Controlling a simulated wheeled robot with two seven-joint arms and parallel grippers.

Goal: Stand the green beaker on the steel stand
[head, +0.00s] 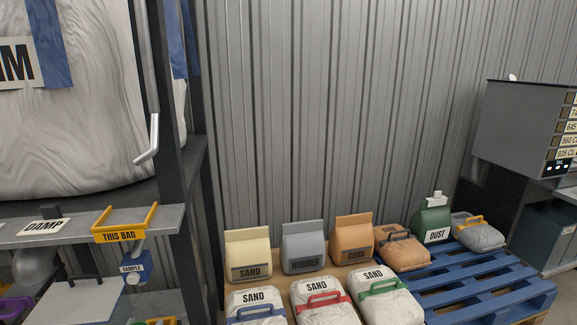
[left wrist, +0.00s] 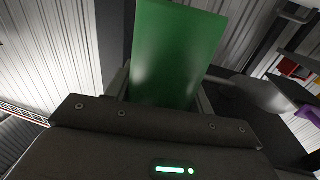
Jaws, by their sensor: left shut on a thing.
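The green beaker (left wrist: 176,50) fills the upper middle of the left wrist view. My left gripper (left wrist: 162,98) is shut on it, with one dark finger on each side of its near end. The beaker's far end runs out of the top of the picture. I cannot make out the beaker or my left gripper in the head view. I cannot pick out the steel stand with certainty in either view. My right gripper is in neither view.
A grey shelf (head: 75,230) at left carries a yellow "THIS BAG" tray (head: 124,224). A blue "SAMPLE" item (head: 135,268) is below it. Several labelled bags, including a grey one (head: 303,246), stand by a blue pallet (head: 485,285). A grey cabinet (head: 515,125) is at right.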

